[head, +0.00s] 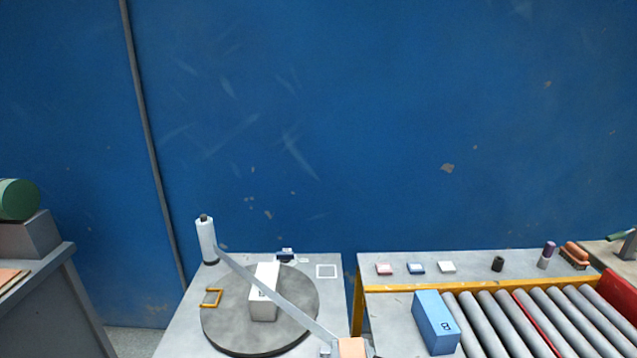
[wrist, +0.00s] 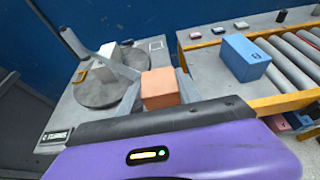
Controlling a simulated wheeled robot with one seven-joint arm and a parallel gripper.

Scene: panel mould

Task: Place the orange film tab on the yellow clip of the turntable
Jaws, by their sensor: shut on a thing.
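The orange film tab (head: 352,347) is a small block at the bottom edge of the head view. It also shows in the wrist view (wrist: 161,90), between the two grey fingers of my gripper (wrist: 159,84), which is shut on it. A pale film strip (head: 275,296) runs from the white film roll (head: 206,240) across the turntable to the tab. The round grey turntable (head: 222,333) bears a white box (head: 264,285), which the strip passes across in the picture. The yellow clip (head: 211,297) is an empty frame at the turntable's left edge, well left of my gripper.
The roll stands upright at the back left of the grey table (head: 328,262). To the right, a bench holds a blue box (head: 436,322), a roller conveyor (head: 520,325) and several small blocks. A gap separates the table and bench. A grey cabinet (head: 70,300) stands left.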

